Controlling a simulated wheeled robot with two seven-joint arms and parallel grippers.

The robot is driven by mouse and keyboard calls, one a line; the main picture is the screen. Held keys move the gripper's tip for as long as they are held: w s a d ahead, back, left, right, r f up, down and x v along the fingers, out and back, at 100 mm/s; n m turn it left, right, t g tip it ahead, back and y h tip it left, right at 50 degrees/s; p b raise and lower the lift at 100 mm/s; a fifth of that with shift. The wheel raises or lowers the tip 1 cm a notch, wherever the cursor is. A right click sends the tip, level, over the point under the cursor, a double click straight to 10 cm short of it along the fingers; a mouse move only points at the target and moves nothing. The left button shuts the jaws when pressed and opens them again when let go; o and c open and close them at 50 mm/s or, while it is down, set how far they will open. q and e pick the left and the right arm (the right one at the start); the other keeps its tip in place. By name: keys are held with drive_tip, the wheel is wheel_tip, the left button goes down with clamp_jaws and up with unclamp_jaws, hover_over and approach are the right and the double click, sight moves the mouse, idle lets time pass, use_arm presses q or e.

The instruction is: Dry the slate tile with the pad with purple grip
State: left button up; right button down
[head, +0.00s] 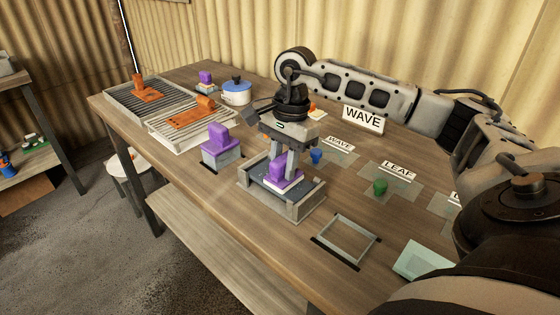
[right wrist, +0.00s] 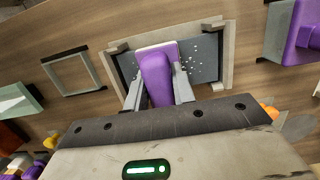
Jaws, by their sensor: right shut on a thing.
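The slate tile (head: 258,181) is dark grey and lies in a pale wooden holder (head: 300,208) on the bench. In the right wrist view the slate tile (right wrist: 207,70) carries small white drops on its right part. The pad with purple grip (head: 283,174) has a white base and stands on the tile; it also shows in the right wrist view (right wrist: 157,75). My right gripper (head: 286,158) is shut on the purple grip from above, fingers on both sides. The pad hides part of the tile. My left gripper is not in view.
Another purple-gripped block (head: 219,140) sits on a grey stand left of the holder. Racks with orange-gripped pads (head: 190,121) and a blue-lidded pot (head: 236,92) stand farther back. An empty frame (head: 346,242) lies right of the holder.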

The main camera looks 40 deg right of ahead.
drive_tip(key=shift+s, duration=0.15)
drive_tip(key=shift+w+p, duration=0.3)
drive_tip(key=shift+w, duration=0.8)
drive_tip(key=shift+w, duration=0.15)
drive_tip(key=shift+w, duration=0.15)
drive_tip(key=shift+s+b, duration=0.3)
drive_tip(key=shift+s, duration=0.85)
drive_tip(key=shift+f, duration=0.1)
drive_tip(key=shift+s, duration=0.3)
